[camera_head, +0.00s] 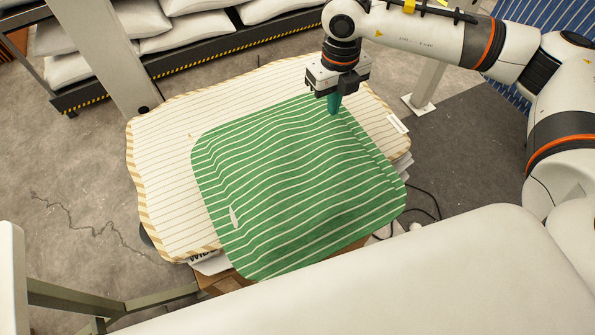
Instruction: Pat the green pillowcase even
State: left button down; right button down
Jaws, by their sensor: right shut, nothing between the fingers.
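The green pillowcase (290,190) with white stripes lies on a cream striped board (165,170) in the middle of the view. Its surface shows wavy ridges, and its near edge hangs past the board. A small white tag (234,217) shows near its left side. My right gripper (334,104) points down at the pillowcase's far right edge. Whether the fingertips touch the cloth cannot be told. My left gripper is not in view.
A dark rack (190,58) with yellow-black edging holds several white pillows (195,30) at the back. A cardboard box (222,283) shows under the board's near side. A cable (428,195) lies on the floor at right. Bare board is free left of the pillowcase.

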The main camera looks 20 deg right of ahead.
aim_at(330, 123)
jog(key=shift+f, duration=0.7)
notch_tip(330, 123, down, 3)
jog(key=b, duration=0.2)
jog(key=shift+a+r+b, duration=0.1)
jog(key=shift+r+b, duration=0.1)
jog(key=shift+b, duration=0.15)
jog(key=shift+r+p, duration=0.65)
jog(key=shift+r, duration=0.2)
notch_tip(330, 123, up, 4)
jog(key=shift+f+p, duration=0.2)
jog(key=shift+p, duration=0.6)
jog(key=shift+f, duration=0.15)
